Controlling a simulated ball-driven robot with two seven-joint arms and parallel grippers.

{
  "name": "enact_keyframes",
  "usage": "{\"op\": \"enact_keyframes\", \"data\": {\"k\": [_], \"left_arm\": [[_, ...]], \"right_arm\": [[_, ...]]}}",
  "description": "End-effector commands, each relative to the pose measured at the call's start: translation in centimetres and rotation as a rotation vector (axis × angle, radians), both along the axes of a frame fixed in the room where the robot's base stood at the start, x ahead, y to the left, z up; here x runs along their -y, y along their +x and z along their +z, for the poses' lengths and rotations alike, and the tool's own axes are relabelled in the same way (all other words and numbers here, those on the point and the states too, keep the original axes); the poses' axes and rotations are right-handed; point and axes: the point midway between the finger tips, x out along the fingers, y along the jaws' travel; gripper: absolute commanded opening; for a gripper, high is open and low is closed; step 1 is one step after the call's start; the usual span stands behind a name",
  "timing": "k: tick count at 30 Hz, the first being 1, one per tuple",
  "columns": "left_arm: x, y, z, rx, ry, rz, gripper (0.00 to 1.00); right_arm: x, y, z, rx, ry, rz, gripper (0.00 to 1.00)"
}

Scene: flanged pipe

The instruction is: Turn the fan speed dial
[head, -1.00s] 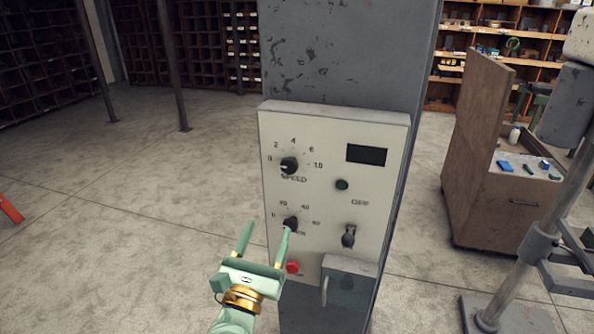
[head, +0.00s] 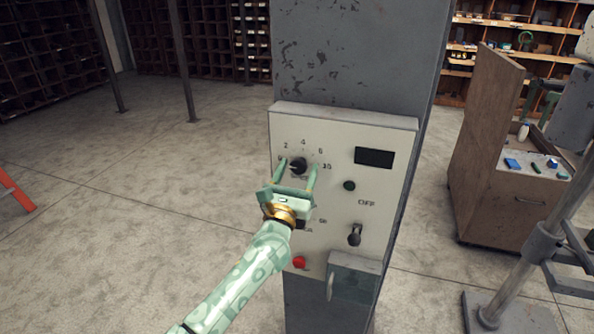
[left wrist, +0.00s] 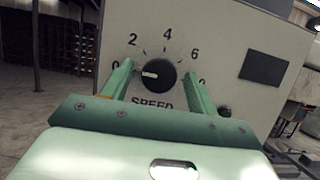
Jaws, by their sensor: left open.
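The speed dial (head: 298,166) is a black round knob at the upper left of a white control panel (head: 338,215) on a grey column. In the left wrist view the dial (left wrist: 158,75) has the label "SPEED" below it, numbers around it, and a white mark pointing left. My left gripper (head: 296,168) is open, its two green fingers on either side of the dial. In the left wrist view the fingers (left wrist: 160,78) show left and right of the knob; I cannot tell if they touch it. The gripper partly hides a lower dial. My right gripper is not in view.
The panel also has a dark display (head: 374,158), a green button (head: 349,185), a toggle switch (head: 354,236) and a red button (head: 299,262). A grey box (head: 354,283) juts out below. A wooden cabinet (head: 500,165) stands right.

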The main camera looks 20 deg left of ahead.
Motion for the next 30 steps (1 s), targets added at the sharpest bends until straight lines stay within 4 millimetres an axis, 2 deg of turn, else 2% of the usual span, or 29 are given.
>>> {"op": "enact_keyframes", "data": {"k": [7, 12, 23, 30], "left_arm": [[0.0, 0.06, 0.0, 0.0, 0.0, 0.0, 0.59], [0.0, 0.05, -0.01, 0.0, 0.001, 0.0, 0.15], [-0.09, 0.04, -0.04, 0.001, 0.042, 0.001, 0.15], [-0.17, 0.05, -0.07, 0.005, 0.181, 0.0, 0.15]], "right_arm": [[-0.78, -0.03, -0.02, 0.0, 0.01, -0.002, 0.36], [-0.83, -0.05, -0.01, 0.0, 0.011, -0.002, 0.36], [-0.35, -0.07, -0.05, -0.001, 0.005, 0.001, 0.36], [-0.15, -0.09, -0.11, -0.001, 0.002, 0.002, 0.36]]}}
